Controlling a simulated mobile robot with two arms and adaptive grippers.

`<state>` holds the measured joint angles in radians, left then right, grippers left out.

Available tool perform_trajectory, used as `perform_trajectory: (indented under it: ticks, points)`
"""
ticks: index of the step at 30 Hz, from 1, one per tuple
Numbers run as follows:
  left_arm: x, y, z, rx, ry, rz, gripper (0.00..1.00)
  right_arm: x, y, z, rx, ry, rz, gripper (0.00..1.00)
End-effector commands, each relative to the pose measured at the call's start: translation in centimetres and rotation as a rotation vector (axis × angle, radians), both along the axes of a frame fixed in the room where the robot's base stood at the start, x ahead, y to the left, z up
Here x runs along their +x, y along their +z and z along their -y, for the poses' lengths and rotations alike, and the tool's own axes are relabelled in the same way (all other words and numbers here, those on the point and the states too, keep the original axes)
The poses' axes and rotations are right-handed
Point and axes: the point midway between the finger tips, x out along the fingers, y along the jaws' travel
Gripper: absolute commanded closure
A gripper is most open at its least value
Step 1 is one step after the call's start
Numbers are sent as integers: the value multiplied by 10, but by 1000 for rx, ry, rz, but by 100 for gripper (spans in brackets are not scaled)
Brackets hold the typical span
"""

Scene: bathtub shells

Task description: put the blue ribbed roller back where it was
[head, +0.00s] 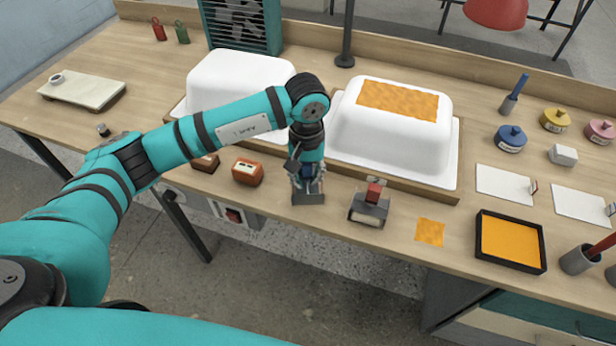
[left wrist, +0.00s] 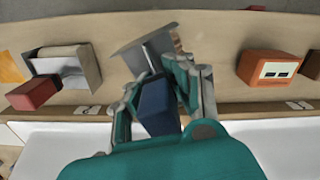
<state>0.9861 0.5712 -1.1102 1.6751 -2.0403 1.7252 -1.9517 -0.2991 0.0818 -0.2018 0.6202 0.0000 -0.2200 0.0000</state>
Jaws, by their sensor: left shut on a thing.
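My left gripper (head: 308,182) is shut on the blue handle of the blue ribbed roller (left wrist: 157,105). It points down at the front edge of the bench, in front of the gap between the two white tub shells. The roller's blue part also shows between the fingers in the head view (head: 307,172). A grey metal stand (head: 308,198) is right below the gripper; it also shows past the fingertips in the left wrist view (left wrist: 142,45). The roller's lower end is at the stand, partly hidden, so I cannot tell whether it rests there. My right gripper is not in view.
A red-handled roller in a grey stand (head: 369,210) is just right of the gripper. An orange box (head: 247,172) is to its left. The white shells (head: 391,128) stand close behind. An orange patch (head: 430,232) and black tray (head: 510,242) lie farther right.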

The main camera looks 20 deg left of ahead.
Motion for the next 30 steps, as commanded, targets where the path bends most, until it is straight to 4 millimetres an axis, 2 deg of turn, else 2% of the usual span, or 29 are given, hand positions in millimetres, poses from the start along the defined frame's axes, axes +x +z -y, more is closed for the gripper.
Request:
perform_trajectory:
  ticks: [6, 13, 25, 26, 30]
  points:
    - [14, 0, -1, -1, 0, -1, 100, 0, 4, 2, -2, -1, -1, 60]
    - [12, -33, -1, 0, 0, -4, 100, -1, 17, 2, -2, -2, -2, 60]
    - [13, -41, -1, 0, -1, 1, 100, -1, 10, -1, 1, -4, -1, 60]
    - [12, -40, -1, 1, 0, 0, 81, -1, 11, -1, 1, -4, -1, 60]
    - [12, -40, -1, 1, 0, -1, 63, -1, 12, -3, 4, -5, -2, 60]
